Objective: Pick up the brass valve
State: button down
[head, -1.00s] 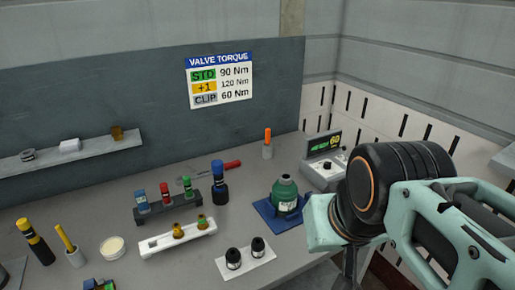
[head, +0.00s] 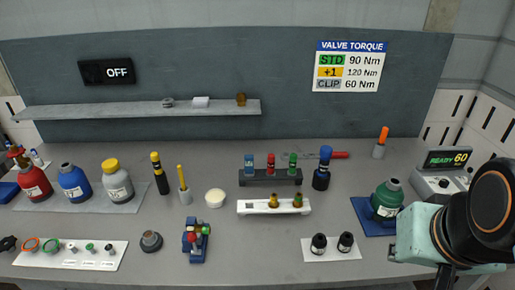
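Two small brass-coloured pieces stand upright in a white rack (head: 255,208) at the middle of the bench in the head view. The left brass piece (head: 273,201) looks plain. The right brass piece (head: 297,201) shows a touch of green near its top. Both look like valves, and I cannot tell which one is meant. My arm shows at the lower right, well to the right of the rack. Its gripper fingers are not visible.
A dark rack (head: 270,179) with blue, red and green-topped pieces stands just behind. A blue-capped bottle (head: 322,168) is behind right. A white plate (head: 331,252) with two black pieces lies in front right. A blue clamp-like device (head: 196,241) is front left. Bare bench lies directly in front.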

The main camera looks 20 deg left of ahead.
aim_at(204, 230)
jog(key=u, duration=1.3)
jog(key=i+j+u, duration=0.1)
jog(key=i+u, duration=0.25)
jog(key=k+j, duration=0.05)
jog(key=k, duration=0.05)
